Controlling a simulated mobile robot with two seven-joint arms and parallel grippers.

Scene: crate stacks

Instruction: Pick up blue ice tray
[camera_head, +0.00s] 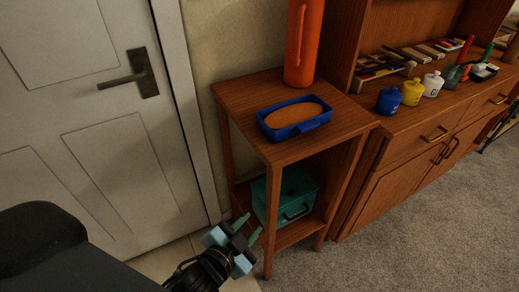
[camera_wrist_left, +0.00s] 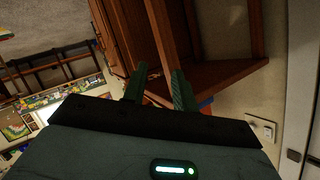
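A blue tray (camera_head: 297,129) with an oval orange-brown content (camera_head: 293,114) sits on the top of a narrow wooden stand (camera_head: 243,91). It is the only blue tray I see. My left gripper (camera_head: 247,230) is low in front of the stand's left side, below the tabletop and well apart from the tray. Its two green-tipped fingers are spread with nothing between them. The fingers also show in the left wrist view (camera_wrist_left: 156,82), with a gap between them. A small blue and orange patch shows behind them there, too little to identify. My right gripper is in no view.
A tall orange cylinder (camera_head: 304,45) stands behind the tray. A teal box (camera_head: 285,194) sits on the stand's lower shelf, close to my left gripper. A white door (camera_head: 85,110) is at left. A cabinet (camera_head: 400,150) with small jars is at right.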

